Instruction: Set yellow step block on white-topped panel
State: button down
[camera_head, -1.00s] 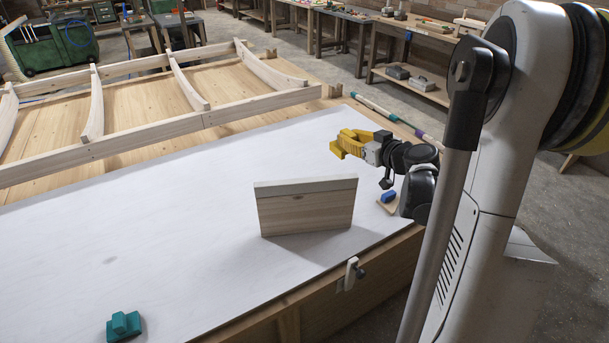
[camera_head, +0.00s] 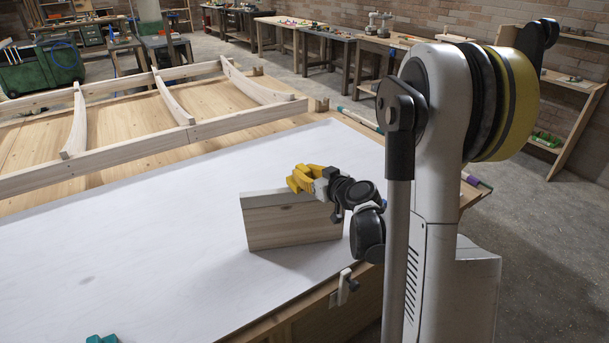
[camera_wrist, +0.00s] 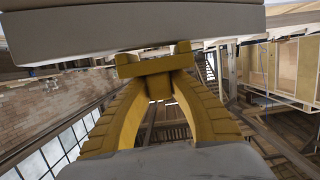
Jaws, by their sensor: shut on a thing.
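The white-topped panel (camera_head: 292,228) is a pale wooden board standing upright on the white table sheet, with a whitish strip along its top. My gripper (camera_head: 304,178) has yellow fingers and is level with the top of the panel, over its right half. In the wrist view, my gripper (camera_wrist: 157,82) is shut on the yellow step block (camera_wrist: 146,67), which sits across the fingertips. A broad pale surface (camera_wrist: 110,28), probably the panel, fills the top of that view close to the block. I cannot tell whether they touch. In the head view, block and fingers merge in yellow.
A clamp (camera_head: 345,287) grips the table's front edge below the panel. A teal block (camera_head: 103,339) lies at the bottom edge. A wooden frame with curved ribs (camera_head: 150,132) lies behind the white sheet (camera_head: 130,230). The sheet left of the panel is clear.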

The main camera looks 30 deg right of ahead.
jog(key=c, duration=1.7)
grip_release()
jog(key=shift+f, duration=0.15)
jog(key=o, duration=0.4)
